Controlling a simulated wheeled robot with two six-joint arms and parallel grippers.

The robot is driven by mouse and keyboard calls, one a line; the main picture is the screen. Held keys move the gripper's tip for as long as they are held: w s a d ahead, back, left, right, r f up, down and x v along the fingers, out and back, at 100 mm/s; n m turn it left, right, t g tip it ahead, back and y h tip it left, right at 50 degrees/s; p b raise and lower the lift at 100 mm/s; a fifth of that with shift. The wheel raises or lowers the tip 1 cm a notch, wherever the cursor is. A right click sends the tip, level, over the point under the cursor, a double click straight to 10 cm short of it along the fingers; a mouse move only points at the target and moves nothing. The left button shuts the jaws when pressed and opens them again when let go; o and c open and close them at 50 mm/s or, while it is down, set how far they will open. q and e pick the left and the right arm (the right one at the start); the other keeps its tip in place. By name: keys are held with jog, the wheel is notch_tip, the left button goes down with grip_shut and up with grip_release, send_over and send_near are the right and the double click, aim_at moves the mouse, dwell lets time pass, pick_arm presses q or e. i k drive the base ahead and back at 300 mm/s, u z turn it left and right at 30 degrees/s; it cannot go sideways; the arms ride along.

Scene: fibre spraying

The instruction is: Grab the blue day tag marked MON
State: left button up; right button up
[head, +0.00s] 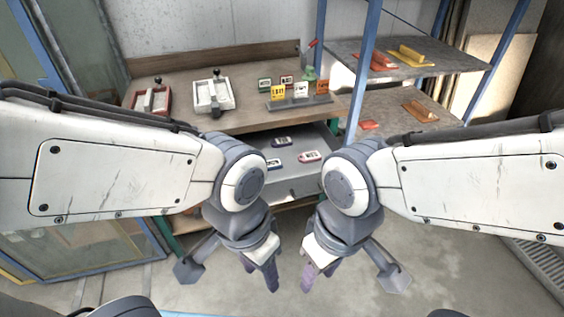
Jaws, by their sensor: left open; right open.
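Small tags lie in a grey open drawer or tray (292,178) below the bench top. Two have blue edges: one blue tag (282,141) at the back and another blue tag (273,163) at the front left, partly beside my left arm. A red-edged tag (309,157) lies to their right. The lettering is too small to tell which blue tag reads MON. My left gripper (231,268) is open and empty, pointing down in front of the drawer. My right gripper (350,275) is also open and empty, to its right. Both are apart from the tags.
On the bench (190,75) stand a red-framed device (152,100), a white device (211,95) and a grey holder (300,102) with yellow and white tags. A blue-posted shelf rack (420,65) stands at right. The floor (440,265) in front is clear.

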aim_at(274, 164)
jog(key=u, duration=0.4)
jog(key=i, duration=1.15)
jog(key=u, duration=0.15)
